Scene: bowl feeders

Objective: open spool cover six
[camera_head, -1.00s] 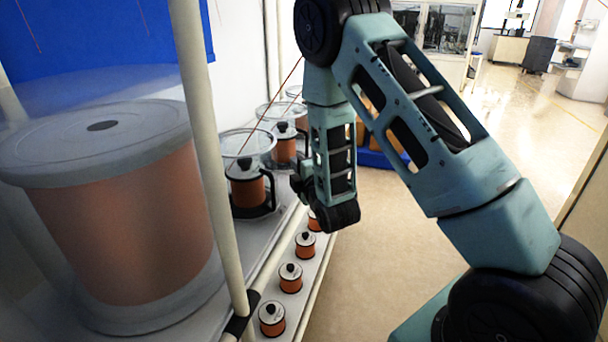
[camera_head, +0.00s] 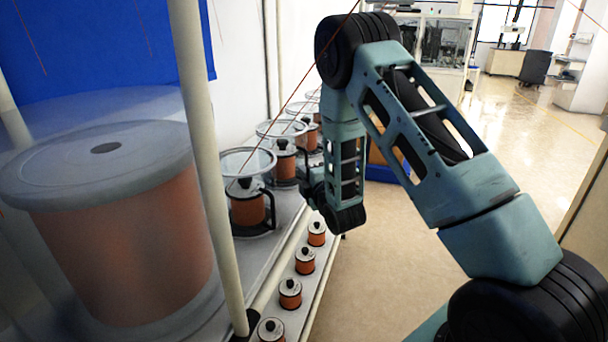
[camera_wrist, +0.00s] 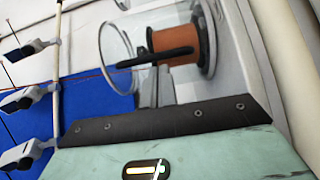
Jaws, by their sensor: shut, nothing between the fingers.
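In the head view a row of copper-wound spools stands on the grey bench, with clear round covers at their tops. I cannot tell which is number six. My gripper (camera_head: 308,185) is just right of these spools, its fingers small and partly hidden. In the wrist view my gripper (camera_wrist: 153,87) is shut and empty, in front of a spool (camera_wrist: 180,44) with a black bar and a clear round rim (camera_wrist: 116,58).
A large spool (camera_head: 125,235) and a pale upright pole (camera_head: 203,150) stand at the left. Several small lidded spools (camera_head: 290,294) line a lower shelf. A blue panel (camera_head: 90,50) is behind.

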